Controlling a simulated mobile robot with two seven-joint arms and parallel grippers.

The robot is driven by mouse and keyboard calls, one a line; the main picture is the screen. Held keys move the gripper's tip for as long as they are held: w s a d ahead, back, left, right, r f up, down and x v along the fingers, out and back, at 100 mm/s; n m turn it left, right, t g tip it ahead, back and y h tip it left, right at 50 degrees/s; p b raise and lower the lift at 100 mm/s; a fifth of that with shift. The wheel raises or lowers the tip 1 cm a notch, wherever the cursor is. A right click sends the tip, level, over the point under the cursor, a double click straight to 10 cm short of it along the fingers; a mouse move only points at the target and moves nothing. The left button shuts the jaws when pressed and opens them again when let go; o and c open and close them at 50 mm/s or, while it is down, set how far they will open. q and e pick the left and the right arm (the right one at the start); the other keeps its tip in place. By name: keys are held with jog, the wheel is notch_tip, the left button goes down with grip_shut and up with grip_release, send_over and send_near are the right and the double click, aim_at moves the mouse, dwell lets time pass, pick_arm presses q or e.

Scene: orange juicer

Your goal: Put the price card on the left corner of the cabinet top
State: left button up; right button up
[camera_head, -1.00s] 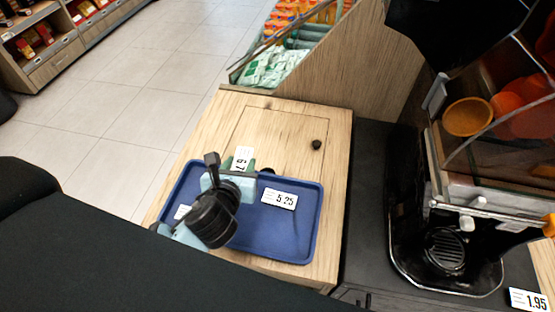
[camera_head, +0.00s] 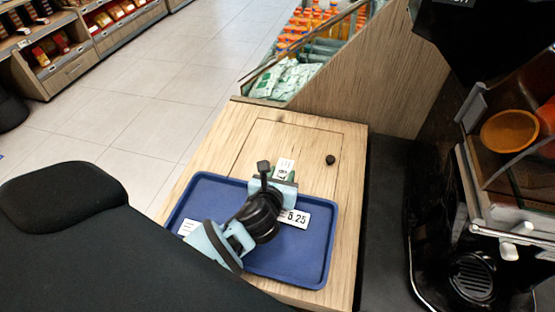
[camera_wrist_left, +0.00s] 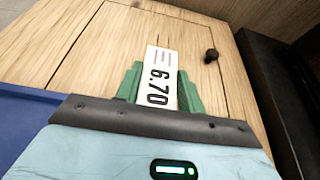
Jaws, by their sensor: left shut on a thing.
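My left gripper (camera_head: 287,184) is shut on a white price card (camera_head: 285,166). In the left wrist view the card (camera_wrist_left: 158,78) reads 6.70 and stands out from between the green fingers (camera_wrist_left: 160,88). The gripper is over the far edge of the blue tray, with the card beyond it above the wood. The cabinet top (camera_head: 232,150) is light wood with a dark round knob (camera_head: 330,160). Whether the card touches the wood is hard to tell. My right gripper is not in view.
The blue tray (camera_head: 310,255) lies on the near part of the cabinet top. It holds a 5.25 card (camera_head: 297,218), partly hidden by my wrist, and another card (camera_head: 187,228) at left. A black juicer (camera_head: 470,275) stands at right. A bottle display (camera_head: 310,50) is behind.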

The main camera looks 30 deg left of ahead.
pick_arm(q)
jog(key=b, duration=0.1)
send_over(278, 158)
jog(key=shift+s+d+f, duration=0.2)
jog(key=shift+f, duration=0.35)
notch_tip(278, 158, down, 3)
jog(key=shift+w+f+b, duration=0.15)
jog(key=shift+f+b, duration=0.05)
jog(key=shift+b, duration=0.3)
jog(key=shift+f, duration=0.15)
jog(key=shift+a, duration=0.1)
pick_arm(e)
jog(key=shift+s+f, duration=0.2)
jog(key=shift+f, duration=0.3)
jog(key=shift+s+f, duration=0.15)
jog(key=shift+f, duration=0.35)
pick_arm(q)
jog(key=shift+f, duration=0.15)
jog(key=o, duration=1)
jog(key=shift+c, duration=0.2)
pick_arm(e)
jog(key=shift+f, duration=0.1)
